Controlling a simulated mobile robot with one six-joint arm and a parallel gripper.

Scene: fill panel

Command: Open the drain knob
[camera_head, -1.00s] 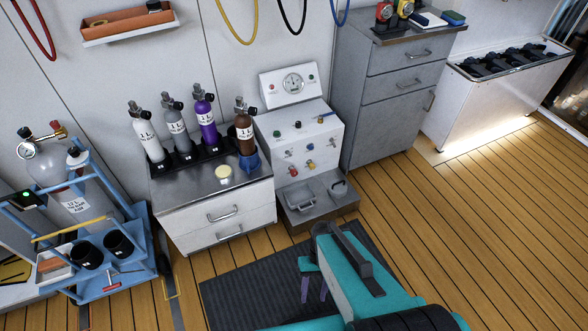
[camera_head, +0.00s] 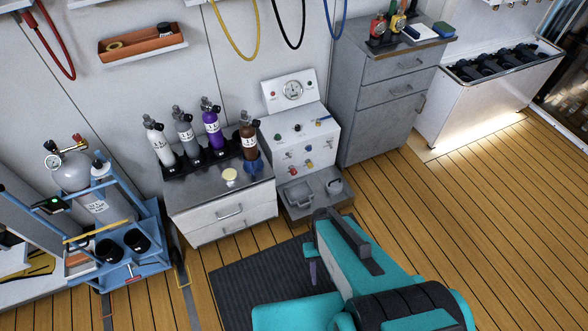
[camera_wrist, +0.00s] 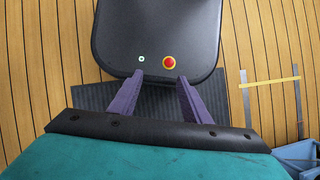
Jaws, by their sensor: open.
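The white fill panel (camera_head: 318,140) stands against the wall in the head view, with a round gauge (camera_head: 293,90) on its upright back. No label is readable, so I cannot tell which is the drain knob. My gripper (camera_wrist: 160,78) is open and empty in the wrist view, its purple fingers apart and pointing toward my own base.
A low cabinet (camera_head: 225,215) with several bottles stands left of the panel. A grey drawer cabinet (camera_head: 375,125) stands to its right. A blue cart (camera_head: 150,225) with a large cylinder is at the left. A dark mat (camera_head: 240,293) lies on the otherwise open wooden floor.

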